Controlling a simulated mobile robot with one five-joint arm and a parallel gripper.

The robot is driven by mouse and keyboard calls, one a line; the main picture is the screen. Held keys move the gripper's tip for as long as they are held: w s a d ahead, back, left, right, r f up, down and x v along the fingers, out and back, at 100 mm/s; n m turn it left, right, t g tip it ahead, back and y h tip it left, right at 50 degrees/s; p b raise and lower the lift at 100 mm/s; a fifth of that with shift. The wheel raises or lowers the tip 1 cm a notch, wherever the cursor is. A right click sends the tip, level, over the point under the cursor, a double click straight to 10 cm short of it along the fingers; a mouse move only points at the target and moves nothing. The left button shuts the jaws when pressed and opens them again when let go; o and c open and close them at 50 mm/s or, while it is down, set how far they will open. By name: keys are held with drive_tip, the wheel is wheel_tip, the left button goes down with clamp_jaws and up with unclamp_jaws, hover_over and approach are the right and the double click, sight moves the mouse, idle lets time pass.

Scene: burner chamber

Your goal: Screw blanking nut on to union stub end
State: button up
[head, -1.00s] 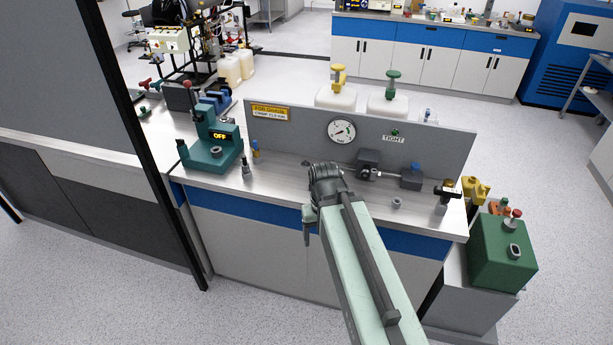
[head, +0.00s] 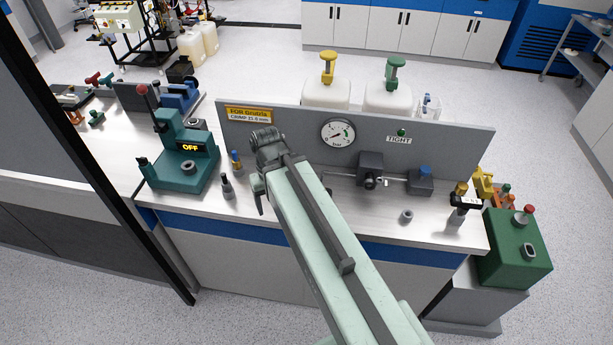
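A small grey ring-shaped nut (head: 407,216), which looks like the blanking nut, lies on the bench top near the front edge, right of centre. Behind it a dark block (head: 370,168) stands against the grey panel, with a short metal stub (head: 384,182) at its side that appears to be the union stub end. My gripper (head: 260,200) is at the end of my pale green arm, left of the gauge and well left of the nut and stub. Its fingers are mostly hidden behind my arm, and I cannot see whether they hold anything.
A teal press (head: 185,158) showing OFF stands on the left, with small bottles (head: 227,187) beside it. A gauge (head: 338,134) and a TIGHT label (head: 399,140) are on the panel. A blue-topped block (head: 421,180) and a green box (head: 512,250) are on the right.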

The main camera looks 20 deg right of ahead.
drive_tip(key=shift+w+r, duration=0.1)
drive_tip(key=shift+w, duration=0.05)
drive_tip(key=shift+w+d, duration=0.1)
drive_tip(key=shift+d, duration=0.1)
wheel_tip(320, 180, down, 4)
drive_tip(key=b, duration=0.3)
drive_tip(key=shift+d+r+b, duration=0.1)
drive_tip(key=shift+b, duration=0.25)
drive_tip(key=shift+r, duration=0.1)
clamp_jaws()
idle(0.5)
idle(0.5)
